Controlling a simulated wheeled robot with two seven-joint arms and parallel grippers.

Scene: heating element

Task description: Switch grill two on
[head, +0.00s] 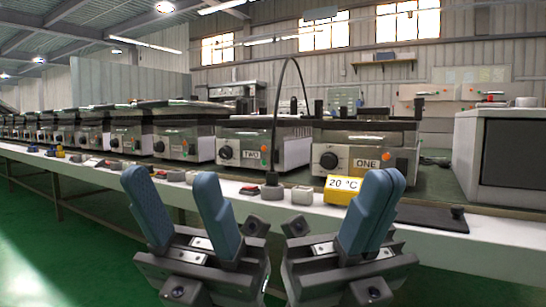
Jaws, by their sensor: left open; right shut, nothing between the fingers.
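Grill two (254,141) is a grey box marked "TWO" on the long bench, with a black round knob (225,153) at the left of its front. Grill one (362,152), marked "ONE", stands to its right with its own black knob (328,161) and an orange light. My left gripper (172,206) is open, its blue fingers spread, in front of the bench's front edge. My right gripper (374,212) is shut and empty, its blue fingers together, in front of grill one. Both grippers are apart from the grills.
A yellow "20 °C" display (342,190) sits on the bench front (440,222). A black rod-like cable (272,193) arches up in front of grill two. Small switch boxes (302,195) line the edge. More grills extend left; a large grey box (510,155) stands right.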

